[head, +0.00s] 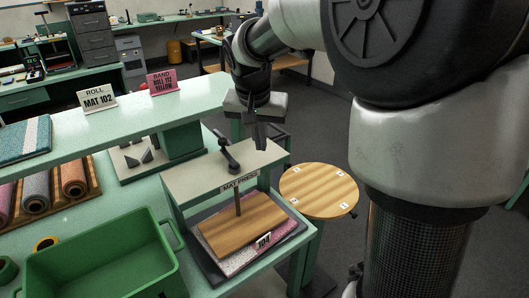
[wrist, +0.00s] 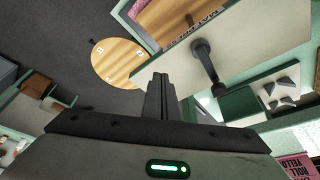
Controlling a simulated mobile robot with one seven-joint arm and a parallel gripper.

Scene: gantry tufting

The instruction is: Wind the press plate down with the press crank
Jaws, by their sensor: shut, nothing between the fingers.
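The mat press is a pale frame (head: 190,180) labelled MAT PRESS, on the green bench in the head view. The dark press crank (head: 228,152) stands on its top beam; it also shows in the wrist view (wrist: 206,62). A screw (head: 237,204) runs down to the wooden press plate (head: 243,226). The plate lies over a pink and white mat (head: 235,262) with a tag reading 104. My gripper (head: 261,146) is shut and empty, pointing down to the right of the crank and apart from it. The shut fingers (wrist: 160,92) also show in the wrist view.
A round wooden turntable (head: 318,190) with numbered marks stands right of the press. A green bin (head: 100,262) is at the front left. A raised shelf (head: 130,120) holds signs reading MAT 102 and YELLOW. Rolls (head: 73,178) lie on the left.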

